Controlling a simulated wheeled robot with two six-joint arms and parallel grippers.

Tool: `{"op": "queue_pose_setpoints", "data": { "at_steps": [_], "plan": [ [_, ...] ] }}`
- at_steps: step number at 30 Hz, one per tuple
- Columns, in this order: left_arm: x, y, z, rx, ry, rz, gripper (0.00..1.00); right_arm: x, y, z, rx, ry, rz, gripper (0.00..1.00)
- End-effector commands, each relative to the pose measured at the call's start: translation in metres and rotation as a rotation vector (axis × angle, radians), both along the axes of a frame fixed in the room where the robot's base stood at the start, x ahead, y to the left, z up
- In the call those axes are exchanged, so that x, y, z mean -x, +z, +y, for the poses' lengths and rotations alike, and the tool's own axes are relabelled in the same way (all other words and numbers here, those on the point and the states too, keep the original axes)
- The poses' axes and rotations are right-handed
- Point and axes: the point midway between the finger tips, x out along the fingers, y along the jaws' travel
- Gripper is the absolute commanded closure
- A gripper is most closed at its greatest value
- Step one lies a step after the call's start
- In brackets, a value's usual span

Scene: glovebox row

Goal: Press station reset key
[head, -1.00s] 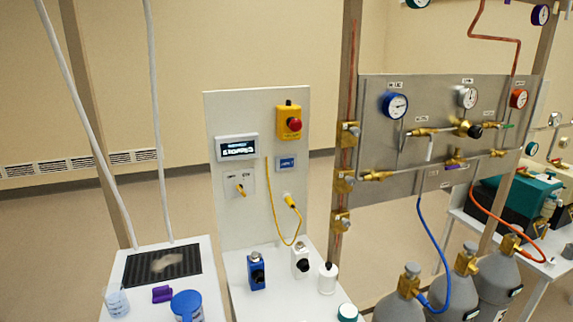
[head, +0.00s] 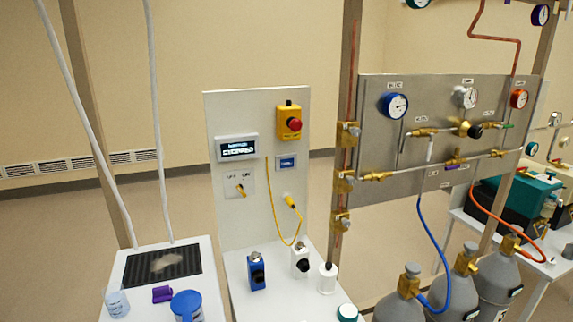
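A white station panel (head: 228,116) stands upright at the back of a white bench. A yellow box with a red mushroom button (head: 295,124) sits at its upper right, with a small black part on top. A dark display (head: 237,148) with bright text in a pale frame is to its left. A small blue-grey key or plate (head: 287,162) sits below the yellow box; its marking is too small to read, and I cannot tell which part is the reset key. Neither of my grippers shows in the head view.
A blue device (head: 256,271), a white device (head: 300,261) and a white bottle (head: 327,278) stand on the bench before the panel. A yellow cable (head: 271,210) loops across the panel. Gas cylinders (head: 397,303) and a gauge board (head: 440,110) are at the right.

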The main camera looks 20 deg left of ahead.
Motion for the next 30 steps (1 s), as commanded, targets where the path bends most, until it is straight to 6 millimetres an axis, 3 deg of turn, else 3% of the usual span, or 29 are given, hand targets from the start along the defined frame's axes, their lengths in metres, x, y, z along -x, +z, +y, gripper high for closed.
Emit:
{"op": "queue_pose_setpoints", "data": {
  "at_steps": [6, 19, 30],
  "plan": [
    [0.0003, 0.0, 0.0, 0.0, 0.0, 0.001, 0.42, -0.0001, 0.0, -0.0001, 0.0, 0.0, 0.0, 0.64],
    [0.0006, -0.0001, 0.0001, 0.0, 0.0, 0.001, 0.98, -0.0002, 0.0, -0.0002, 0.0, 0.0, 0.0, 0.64],
    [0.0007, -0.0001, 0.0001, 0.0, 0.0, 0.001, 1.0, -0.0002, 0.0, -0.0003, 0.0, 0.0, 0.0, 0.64]
  ]
}}
